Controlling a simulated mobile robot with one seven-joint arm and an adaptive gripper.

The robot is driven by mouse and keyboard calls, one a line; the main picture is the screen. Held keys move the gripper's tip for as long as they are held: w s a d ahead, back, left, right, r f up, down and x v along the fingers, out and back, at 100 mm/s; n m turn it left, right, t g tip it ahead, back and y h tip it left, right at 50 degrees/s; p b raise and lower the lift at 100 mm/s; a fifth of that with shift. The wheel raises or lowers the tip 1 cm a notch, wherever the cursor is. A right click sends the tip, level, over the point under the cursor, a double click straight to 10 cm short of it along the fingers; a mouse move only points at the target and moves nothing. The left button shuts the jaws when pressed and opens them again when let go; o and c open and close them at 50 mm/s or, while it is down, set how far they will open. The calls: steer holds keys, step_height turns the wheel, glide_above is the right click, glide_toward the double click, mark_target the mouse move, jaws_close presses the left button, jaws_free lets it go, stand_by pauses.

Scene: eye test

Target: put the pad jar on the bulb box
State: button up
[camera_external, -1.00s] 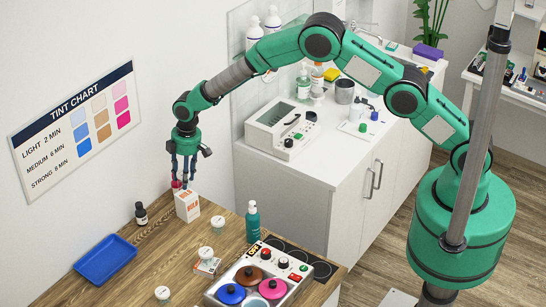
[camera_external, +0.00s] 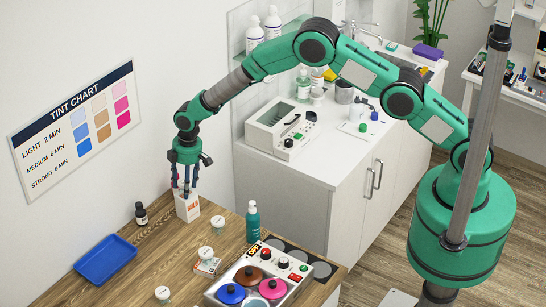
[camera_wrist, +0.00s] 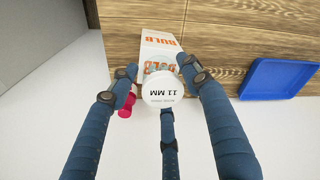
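My gripper (camera_external: 186,192) is low over the bulb box (camera_external: 188,209), a white carton with orange lettering at the counter's back edge by the wall. In the wrist view the fingers (camera_wrist: 159,80) close round the pad jar (camera_wrist: 165,88), which has a white lid marked "11 MM". The jar is upright over the bulb box (camera_wrist: 157,45), with part of the box hidden behind it. Whether the jar's base touches the box top is hidden. In the external view I cannot make out the jar between the fingers.
A small pink item (camera_wrist: 127,106) is close by the left finger. A blue tray (camera_external: 105,260) and dark bottle (camera_external: 141,214) are near. Other white-lidded jars (camera_external: 218,224), a teal bottle (camera_external: 252,222) and a warmer with coloured lids (camera_external: 215,291) stand on the counter.

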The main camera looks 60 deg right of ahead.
steer(key=shift+r, duration=0.15)
step_height(320, 180, up, 12)
steer(key=s+d+b, duration=0.1)
steer(key=b, duration=0.1)
stand_by(0.9)
stand_by(0.7)
steer(key=s+d+r+m+t, duration=0.1)
steer(key=s+d+r, duration=0.55)
steer(key=r, duration=0.35)
steer(key=s+d+r+m, duration=0.2)
steer(key=s+d+r, duration=0.45)
steer(key=r, duration=0.35)
steer(key=s+d+r+m+t, duration=0.1)
steer(key=s+d+r, duration=0.55)
steer(key=r, duration=0.45)
steer(key=s+d+r+m+t, duration=0.1)
steer(key=s+d+r, duration=0.2)
steer(key=s, duration=0.5)
steer(key=s+d+r+m, duration=0.15)
steer(key=s+d, duration=0.25)
steer(key=s, duration=0.4)
steer(key=s+d+f+m, duration=0.1)
steer(key=s+d, duration=0.1)
steer(key=s, duration=0.7)
steer(key=s+d+f+m+t+h, duration=0.1)
steer(key=s+d, duration=0.2)
steer(key=s, duration=0.7)
steer(key=shift+s+m+t, duration=0.25)
steer(key=shift+m+t, duration=0.05)
steer(key=shift+m, duration=0.05)
